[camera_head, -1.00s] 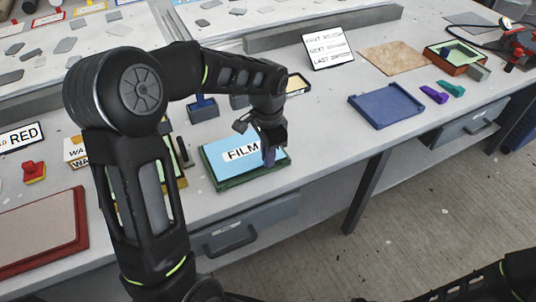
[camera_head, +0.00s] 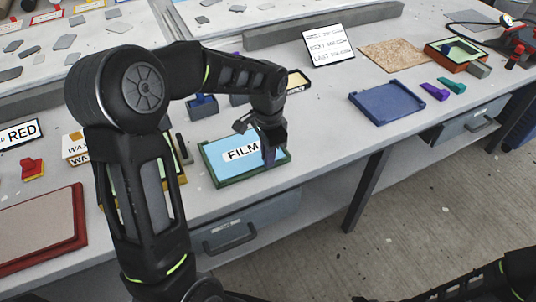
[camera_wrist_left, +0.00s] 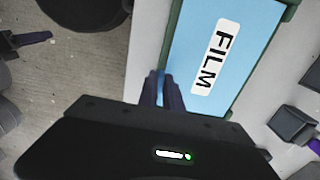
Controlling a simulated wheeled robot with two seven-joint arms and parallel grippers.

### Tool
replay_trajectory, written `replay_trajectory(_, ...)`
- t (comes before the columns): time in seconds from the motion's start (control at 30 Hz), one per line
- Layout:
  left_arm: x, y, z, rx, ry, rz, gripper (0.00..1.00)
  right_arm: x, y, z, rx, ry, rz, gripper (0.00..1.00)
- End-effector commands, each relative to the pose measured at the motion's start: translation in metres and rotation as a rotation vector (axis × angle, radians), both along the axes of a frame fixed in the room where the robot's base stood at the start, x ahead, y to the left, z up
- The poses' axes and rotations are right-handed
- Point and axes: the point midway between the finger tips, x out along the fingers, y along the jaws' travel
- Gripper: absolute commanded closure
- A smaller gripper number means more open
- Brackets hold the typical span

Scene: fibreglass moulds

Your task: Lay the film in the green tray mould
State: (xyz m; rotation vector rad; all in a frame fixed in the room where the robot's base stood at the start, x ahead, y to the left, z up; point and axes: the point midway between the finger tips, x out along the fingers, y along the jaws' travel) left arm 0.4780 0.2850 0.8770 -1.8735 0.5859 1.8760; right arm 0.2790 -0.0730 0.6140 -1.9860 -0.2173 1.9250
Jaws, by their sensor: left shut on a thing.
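The film (camera_head: 222,165) is a light blue sheet labelled FILM. It lies flat within the rim of the green tray mould (camera_head: 232,183) near the table's front edge. My left gripper (camera_head: 268,157) is over the film's right end, fingers pointing down and shut on its edge. In the left wrist view, the fingertips (camera_wrist_left: 163,82) are together at the film's edge (camera_wrist_left: 182,78), and the green rim (camera_wrist_left: 270,62) shows along its far side. Part of my right arm shows at the bottom right; its gripper is out of view.
A blue tray (camera_head: 386,104) with purple and teal wedges (camera_head: 434,91) beside it stands to the right. A red-framed panel (camera_head: 40,230) lies at the front left. A small sign (camera_head: 328,46) stands behind. The tabletop between the green and blue trays is clear.

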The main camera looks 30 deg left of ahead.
Motion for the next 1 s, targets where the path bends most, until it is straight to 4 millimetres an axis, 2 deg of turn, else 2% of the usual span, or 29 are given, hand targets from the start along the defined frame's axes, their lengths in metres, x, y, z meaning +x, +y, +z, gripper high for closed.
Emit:
replay_trajectory(0.03,0.0,0.0,0.0,0.0,0.0,0.0,1.0,0.0,0.0,0.0,0.0,0.0,0.0,0.64)
replay_trajectory(0.07,0.0,0.0,0.0,0.0,0.0,0.0,0.9,0.0,0.0,0.0,0.0,0.0,0.0,0.64)
replay_trajectory(0.1,0.0,0.0,0.0,0.0,0.0,0.0,0.86,0.0,0.0,0.0,0.0,0.0,0.0,0.64)
replay_trajectory(0.37,0.0,0.0,0.0,0.0,0.0,0.0,0.65,0.0,0.0,0.0,0.0,0.0,0.0,0.64)
replay_trajectory(0.73,0.001,0.0,0.005,0.0,-0.001,0.0,0.65,0.0,0.0,-0.001,0.0,-0.001,0.0,0.64)
replay_trajectory(0.87,0.001,0.0,0.02,0.0,-0.005,0.001,0.65,0.0,0.0,-0.002,0.0,-0.001,0.0,0.64)
replay_trajectory(1.0,0.001,0.0,0.044,0.001,-0.006,0.0,0.65,0.0,0.0,-0.003,0.0,-0.001,0.0,0.64)
